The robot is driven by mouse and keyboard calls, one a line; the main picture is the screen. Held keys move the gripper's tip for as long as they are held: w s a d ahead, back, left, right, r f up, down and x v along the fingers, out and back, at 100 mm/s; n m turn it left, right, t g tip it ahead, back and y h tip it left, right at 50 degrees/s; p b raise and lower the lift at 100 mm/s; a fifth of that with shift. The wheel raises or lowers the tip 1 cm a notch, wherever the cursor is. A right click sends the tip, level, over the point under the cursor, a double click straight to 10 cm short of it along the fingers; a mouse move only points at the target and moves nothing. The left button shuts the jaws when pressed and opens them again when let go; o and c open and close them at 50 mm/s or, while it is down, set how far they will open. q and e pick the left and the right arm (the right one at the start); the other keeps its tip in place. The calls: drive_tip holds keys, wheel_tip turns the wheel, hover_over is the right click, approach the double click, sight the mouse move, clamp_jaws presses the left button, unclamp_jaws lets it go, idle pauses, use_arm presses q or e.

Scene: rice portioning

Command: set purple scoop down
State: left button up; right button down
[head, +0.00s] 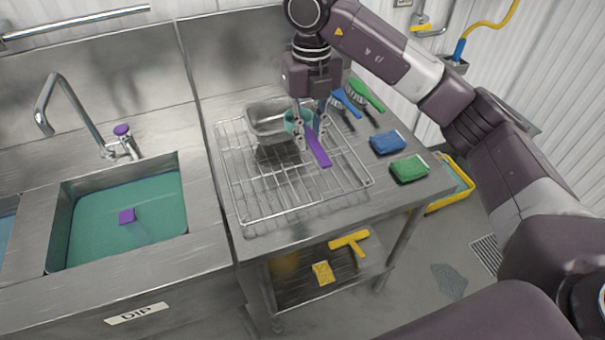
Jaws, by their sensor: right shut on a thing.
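The purple scoop (318,152) shows as a flat purple handle, slanting down to the right from between the fingers of my right gripper (311,138). The gripper points down over the wire drying rack (262,195) and is shut on the scoop. The fingers hide part of the scoop. I cannot tell whether the scoop touches the rack wires. A teal round piece (293,122) shows just behind the fingers, and I cannot tell what it belongs to. My left gripper is not in view.
A metal pan (263,118) sits at the rack's back. Blue (388,142) and green (410,168) sponges and brushes (365,92) lie right of the rack. The rack's front left is clear. A sink of green liquid (160,205) holding a purple block (127,216) is at left.

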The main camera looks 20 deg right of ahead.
drive_tip(key=p, duration=0.2)
hover_over(308, 194)
wheel_tip(308, 194, down, 12)
wheel_tip(308, 194, down, 4)
drive_tip(key=shift+s+f+p, duration=0.1)
drive_tip(key=shift+p, duration=0.3)
drive_tip(key=shift+f, duration=0.1)
drive_tip(key=shift+f, duration=0.1)
drive_tip(key=shift+f+b, duration=0.15)
drive_tip(key=shift+b, duration=0.15)
drive_tip(key=c, duration=1.9)
unclamp_jaws()
